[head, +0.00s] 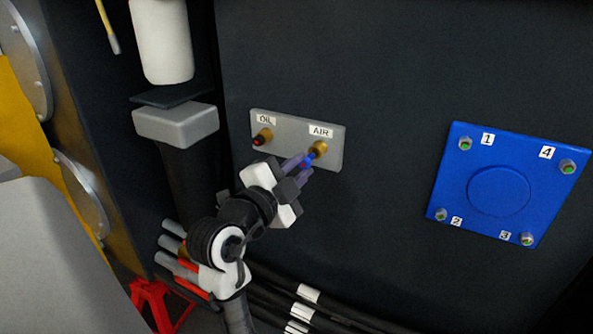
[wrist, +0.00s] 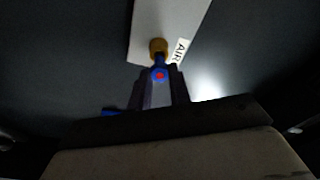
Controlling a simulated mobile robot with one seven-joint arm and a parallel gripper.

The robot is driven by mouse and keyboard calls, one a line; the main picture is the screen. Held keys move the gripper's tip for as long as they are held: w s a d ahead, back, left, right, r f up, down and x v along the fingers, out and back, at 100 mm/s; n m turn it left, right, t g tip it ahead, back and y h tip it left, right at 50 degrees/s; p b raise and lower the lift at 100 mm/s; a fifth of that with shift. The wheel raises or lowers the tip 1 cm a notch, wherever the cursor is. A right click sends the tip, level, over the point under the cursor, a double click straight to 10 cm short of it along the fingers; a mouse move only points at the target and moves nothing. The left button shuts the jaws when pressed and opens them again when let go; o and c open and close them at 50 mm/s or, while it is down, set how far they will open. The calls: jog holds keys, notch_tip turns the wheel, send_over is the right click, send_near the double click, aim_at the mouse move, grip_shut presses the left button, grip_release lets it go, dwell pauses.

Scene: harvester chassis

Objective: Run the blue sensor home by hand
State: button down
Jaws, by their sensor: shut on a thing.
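The blue sensor (head: 319,148) is at the brass AIR port (head: 320,147) on the grey plate (head: 290,126). In the wrist view the sensor (wrist: 159,75) shows a blue body with a red centre, in line with the brass fitting (wrist: 158,47). My gripper (head: 308,160) is shut on the sensor, its fingers on either side of it. In the wrist view my gripper (wrist: 159,86) points at the AIR port. How deep the sensor sits in the fitting cannot be told.
The OIL port (head: 262,136) with a dark, red-tipped part is left of AIR. A blue cover (head: 500,190) with numbered bolts is at right. A white cylinder (head: 161,40) stands at upper left. Black hoses (head: 310,308) run below my arm. The dark panel between plate and cover is clear.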

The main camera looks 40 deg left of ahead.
jog(key=shift+w+a+b, duration=0.15)
jog(key=shift+w+b, duration=0.1)
jog(key=shift+w, duration=0.5)
jog(key=shift+w+a+b, duration=0.15)
jog(key=shift+w+b, duration=0.1)
jog(key=shift+w, duration=0.45)
jog(key=shift+s+f+b, duration=0.1)
jog(key=shift+s+b, duration=0.1)
jog(key=shift+b, duration=0.1)
dwell(0.7)
jog(key=shift+w, duration=0.1)
dwell(0.4)
jog(key=shift+b, duration=0.3)
